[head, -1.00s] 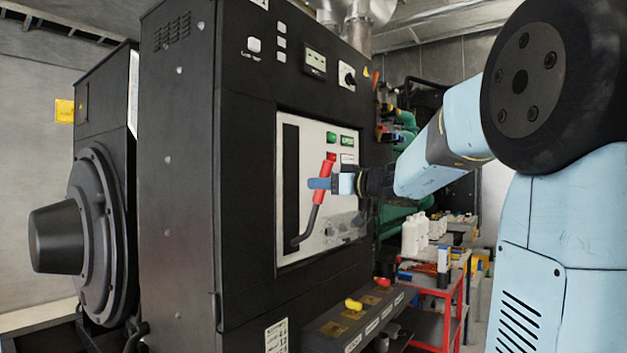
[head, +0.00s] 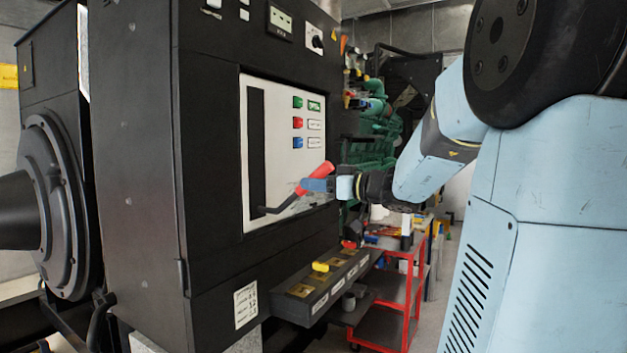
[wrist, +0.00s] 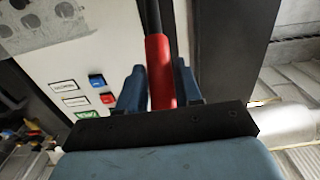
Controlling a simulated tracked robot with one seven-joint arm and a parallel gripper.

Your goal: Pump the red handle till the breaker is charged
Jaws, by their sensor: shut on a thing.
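The red handle (head: 316,176) sits on a dark lever that slants down to the left across the white breaker panel (head: 281,120). My gripper (head: 318,185) is shut on the red grip, with blue fingers around it. In the wrist view the red handle (wrist: 160,72) lies between the two blue fingers (wrist: 155,92), with the dark lever running up from it. The indicator below the buttons is partly hidden by the handle and too blurred to read.
The black cabinet (head: 140,160) fills the left. Green engine parts (head: 372,140) are to the right of the cabinet.

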